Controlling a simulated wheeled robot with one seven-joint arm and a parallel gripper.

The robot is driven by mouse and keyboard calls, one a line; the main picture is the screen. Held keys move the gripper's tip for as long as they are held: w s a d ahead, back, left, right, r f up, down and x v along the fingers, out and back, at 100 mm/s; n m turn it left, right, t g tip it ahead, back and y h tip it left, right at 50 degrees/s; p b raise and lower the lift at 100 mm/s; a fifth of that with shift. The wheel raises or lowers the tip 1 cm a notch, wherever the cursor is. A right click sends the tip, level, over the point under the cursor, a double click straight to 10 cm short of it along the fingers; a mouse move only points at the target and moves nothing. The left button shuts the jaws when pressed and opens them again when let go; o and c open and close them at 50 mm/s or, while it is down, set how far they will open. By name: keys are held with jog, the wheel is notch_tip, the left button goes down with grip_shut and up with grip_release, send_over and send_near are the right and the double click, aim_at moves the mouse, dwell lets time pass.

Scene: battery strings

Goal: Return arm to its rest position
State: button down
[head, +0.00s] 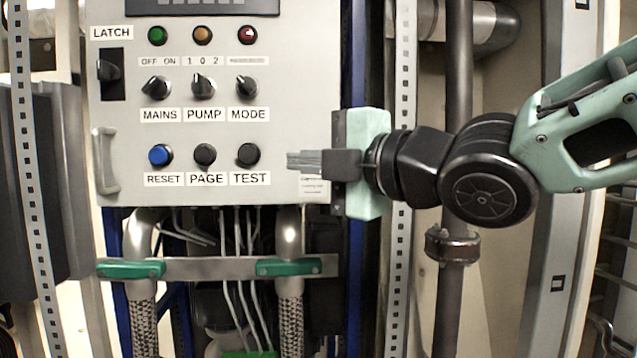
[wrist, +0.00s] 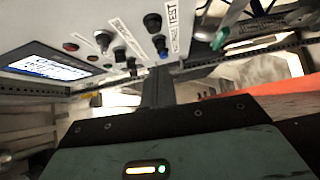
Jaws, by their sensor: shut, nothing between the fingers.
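My gripper (head: 292,160) is at the right part of the panel in the head view, with its fingertips to the right of the black TEST button (head: 248,154). The fingers are shut and hold nothing. My arm reaches in from the right edge. In the wrist view the dark fingers (wrist: 158,88) point up toward the panel (wrist: 120,18). I cannot tell whether the fingertips touch the panel.
The grey control panel (head: 225,122) carries lamps, the MAINS, PUMP and MODE knobs, a blue RESET button (head: 160,155), a PAGE button (head: 204,155) and a latch (head: 109,72). Green-clamped hoses (head: 290,268) hang below. A vertical pipe (head: 455,290) stands behind my arm.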

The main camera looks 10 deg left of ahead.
jog(key=s+d+f+m+g+h, duration=0.1)
jog(key=s+d+f+m+h, duration=0.2)
jog(key=f, duration=0.5)
jog(key=d+f+m+g+h+b, duration=0.1)
jog(key=d+f+m+h, duration=0.2)
jog(key=d+f+m, duration=0.3)
jog(key=s+d+f+m+g+h, duration=0.1)
jog(key=s+d+f+m+h, duration=0.2)
jog(key=f, duration=0.6)
jog(key=s+d+f+m+g+h, duration=0.2)
jog(key=s+d+f+m+g, duration=0.1)
jog(key=s+d+f+m, duration=0.2)
jog(key=s+d+f+m+g+h+b, duration=0.1)
jog(key=s+d+f+m+g+h, duration=0.2)
jog(key=s, duration=0.6)
notch_tip(320, 180, down, 3)
jog(key=shift+d+r+m, duration=0.1)
jog(key=shift+d+m, duration=0.8)
jog(key=shift+d, duration=0.15)
